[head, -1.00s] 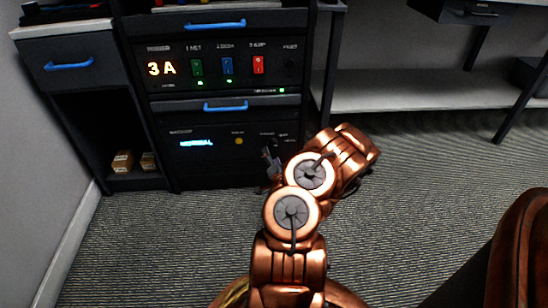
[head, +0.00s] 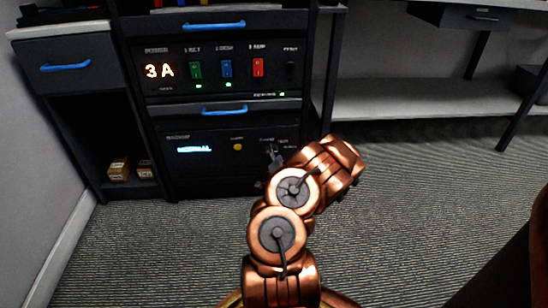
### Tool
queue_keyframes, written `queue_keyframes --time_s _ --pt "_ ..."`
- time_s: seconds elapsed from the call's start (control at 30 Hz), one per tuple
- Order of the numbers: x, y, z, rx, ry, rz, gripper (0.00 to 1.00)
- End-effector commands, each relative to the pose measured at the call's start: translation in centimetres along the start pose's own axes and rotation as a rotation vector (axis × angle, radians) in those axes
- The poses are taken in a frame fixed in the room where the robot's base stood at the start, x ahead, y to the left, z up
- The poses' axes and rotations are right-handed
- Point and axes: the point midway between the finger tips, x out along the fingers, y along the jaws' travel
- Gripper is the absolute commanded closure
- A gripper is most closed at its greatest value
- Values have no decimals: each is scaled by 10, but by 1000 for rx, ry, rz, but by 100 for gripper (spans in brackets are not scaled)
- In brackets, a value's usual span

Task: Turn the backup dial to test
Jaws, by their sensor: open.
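The backup panel (head: 222,165) is the dark lower unit of the cabinet. It has a lit blue-white display (head: 194,149), too blurred to read now, and a yellow round button (head: 237,147). Small lettering shows at the panel's right side, above my gripper.
Above is a power panel (head: 180,95) with a "3 A" readout, green, blue and red switches and a dark knob (head: 291,70). A blue drawer handle (head: 224,109) sticks out between the panels. Small boxes (head: 119,170) sit in the left cubby. Carpet at right is clear.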

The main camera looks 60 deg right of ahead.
Motion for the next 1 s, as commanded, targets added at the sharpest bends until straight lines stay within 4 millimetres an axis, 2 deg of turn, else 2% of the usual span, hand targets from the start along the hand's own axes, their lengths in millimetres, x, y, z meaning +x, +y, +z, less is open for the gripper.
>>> queue_keyframes --time_s 0.4,1.0 --pt "5 -1 0 1 1 -1 34" --pt "5 0 0 1 1 0 94"
